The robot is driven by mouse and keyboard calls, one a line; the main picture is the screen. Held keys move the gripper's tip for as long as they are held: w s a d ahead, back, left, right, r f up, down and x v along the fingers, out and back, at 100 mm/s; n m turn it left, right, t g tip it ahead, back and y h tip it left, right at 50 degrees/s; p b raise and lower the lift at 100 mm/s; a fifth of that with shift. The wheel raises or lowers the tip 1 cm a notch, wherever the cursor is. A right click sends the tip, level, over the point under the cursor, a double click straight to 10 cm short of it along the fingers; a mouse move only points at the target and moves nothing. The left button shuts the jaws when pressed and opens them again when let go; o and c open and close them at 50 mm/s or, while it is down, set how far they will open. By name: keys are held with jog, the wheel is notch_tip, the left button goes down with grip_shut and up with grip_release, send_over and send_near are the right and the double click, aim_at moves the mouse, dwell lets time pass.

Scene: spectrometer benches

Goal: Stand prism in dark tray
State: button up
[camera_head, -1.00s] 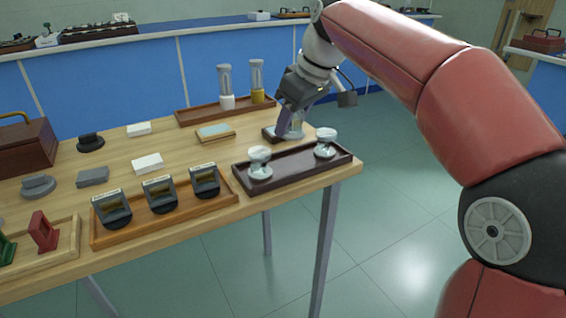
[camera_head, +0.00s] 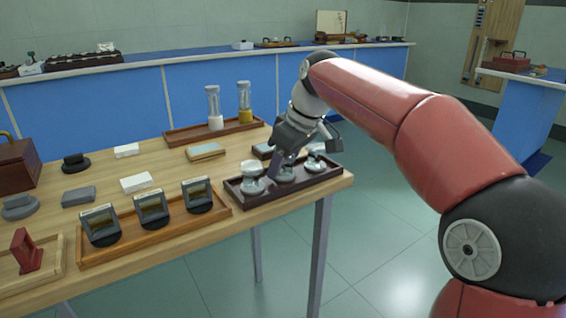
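The dark tray (camera_head: 262,201) lies at the right front corner of the wooden table. One prism on a round pale base (camera_head: 252,182) stands at its left end, and another (camera_head: 315,160) stands at its right end. My gripper (camera_head: 283,164) points down over the middle of the tray. It appears shut on a third prism (camera_head: 285,175), which is upright between the other two. Its base is at or very near the tray floor; contact is not clear. The fingers partly hide this prism.
A brown tray with two cylinders (camera_head: 182,137) stands at the back. An orange-brown tray with several dark instruments (camera_head: 158,235) lies to the left. The table's right edge is close to the dark tray.

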jog(key=o, duration=0.3)
jog(key=shift+r, duration=0.1)
jog(key=p+v, duration=0.2)
jog(key=v, duration=1)
jog(key=s+d+f+m+t+h, duration=0.1)
jog(key=s+d+f+m, duration=0.2)
jog(key=s+f, duration=0.4)
jog(key=s+d+f+m+t+h, duration=0.1)
jog(key=s+d+f+m, duration=0.3)
jog(key=s+f, duration=0.3)
jog(key=s+d+f+m+t+h, duration=0.1)
jog(key=s+d+f+m, duration=0.3)
jog(key=s+f, duration=0.4)
jog(key=shift+s+d+h, duration=0.2)
jog(key=shift+s+d, duration=0.1)
jog(key=shift+s, duration=0.3)
jog(key=shift+s+d+h, duration=0.2)
jog(key=shift+s+d, duration=0.1)
jog(key=shift+s, duration=0.3)
